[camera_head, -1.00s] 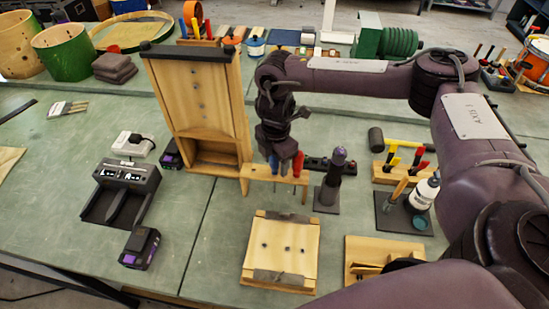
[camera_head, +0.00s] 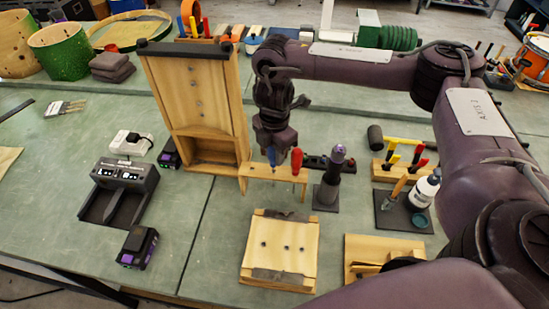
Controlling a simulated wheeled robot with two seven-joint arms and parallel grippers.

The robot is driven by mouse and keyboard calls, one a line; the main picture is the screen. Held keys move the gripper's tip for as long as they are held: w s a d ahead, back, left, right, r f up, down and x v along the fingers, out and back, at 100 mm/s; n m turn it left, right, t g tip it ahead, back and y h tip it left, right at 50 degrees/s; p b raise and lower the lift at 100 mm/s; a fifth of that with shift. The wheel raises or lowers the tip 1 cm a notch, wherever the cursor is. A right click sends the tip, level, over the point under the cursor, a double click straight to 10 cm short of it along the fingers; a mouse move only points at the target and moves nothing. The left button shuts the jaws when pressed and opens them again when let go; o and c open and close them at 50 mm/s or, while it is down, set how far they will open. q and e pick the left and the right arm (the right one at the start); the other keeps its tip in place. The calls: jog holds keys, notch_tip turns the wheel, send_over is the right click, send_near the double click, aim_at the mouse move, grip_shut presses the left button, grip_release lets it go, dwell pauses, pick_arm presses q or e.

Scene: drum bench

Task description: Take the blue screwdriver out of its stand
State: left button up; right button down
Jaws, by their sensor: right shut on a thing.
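The blue screwdriver (camera_head: 271,156) is held upright, its handle just below my right gripper (camera_head: 272,147), which is shut on it. The handle is above the top of the small wooden stand (camera_head: 285,174). I cannot tell whether the tip of its shaft is clear of the stand's hole. A red screwdriver (camera_head: 296,159) stands in the same stand, just right of the blue one. My left gripper is not in view.
A tall wooden panel (camera_head: 198,105) stands close on the left of the stand. A dark cylindrical tool on a base (camera_head: 327,190) stands close on the right. A wooden board (camera_head: 280,250) lies in front. Bare green bench shows left of the board.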

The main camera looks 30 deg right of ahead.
notch_tip(320, 180, up, 18)
jog(key=p, duration=0.2)
jog(key=shift+f, duration=0.25)
